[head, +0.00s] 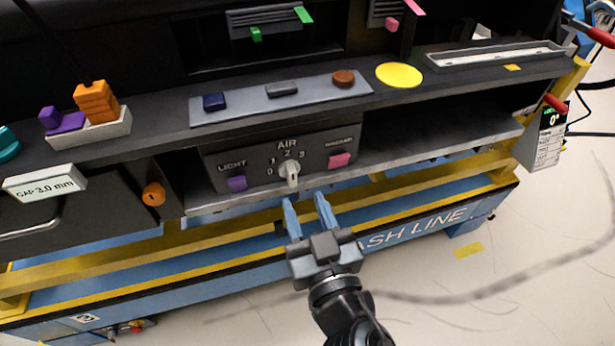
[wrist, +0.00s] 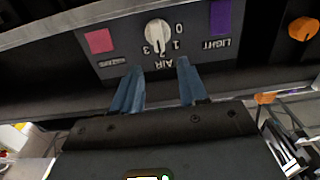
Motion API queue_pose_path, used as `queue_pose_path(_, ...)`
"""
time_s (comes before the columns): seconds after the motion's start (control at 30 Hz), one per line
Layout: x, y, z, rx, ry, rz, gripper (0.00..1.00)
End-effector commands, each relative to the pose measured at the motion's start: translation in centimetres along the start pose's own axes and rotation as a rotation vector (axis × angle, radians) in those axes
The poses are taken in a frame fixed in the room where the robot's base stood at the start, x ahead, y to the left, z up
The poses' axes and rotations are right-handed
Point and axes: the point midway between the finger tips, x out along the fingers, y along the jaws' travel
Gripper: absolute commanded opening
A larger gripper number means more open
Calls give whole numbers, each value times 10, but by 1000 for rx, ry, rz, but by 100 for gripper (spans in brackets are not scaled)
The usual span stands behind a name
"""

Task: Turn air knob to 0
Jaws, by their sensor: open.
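The air knob (head: 289,171) is a small pale knob on the dark control panel (head: 325,152), under the word AIR, with the marks 0, 1, 2 and 3 around it. It also shows upside down in the wrist view (wrist: 157,33). Its raised grip runs roughly up and down in the head view; which mark it points to I cannot tell for sure. My gripper (head: 303,198) is open and empty, with its blue fingers just below the panel and a little right of the knob. In the wrist view the fingers (wrist: 160,70) are apart from the knob.
A purple button (head: 237,183) and a pink button (head: 339,160) flank the knob. A shelf lip runs under the panel. An orange knob (head: 153,194) is at the left, and an open dark bay (head: 430,140) at the right. A yellow rail (head: 430,182) lies below.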

Motion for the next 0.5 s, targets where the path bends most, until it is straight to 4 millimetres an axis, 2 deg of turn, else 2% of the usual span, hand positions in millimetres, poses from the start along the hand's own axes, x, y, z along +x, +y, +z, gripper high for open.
queue_pose_path(0.3, 48, 0, -2, -1, 0, 1, 43)
queue_pose_path(0.5, 63, 1, -1, 0, 0, 1, 43)
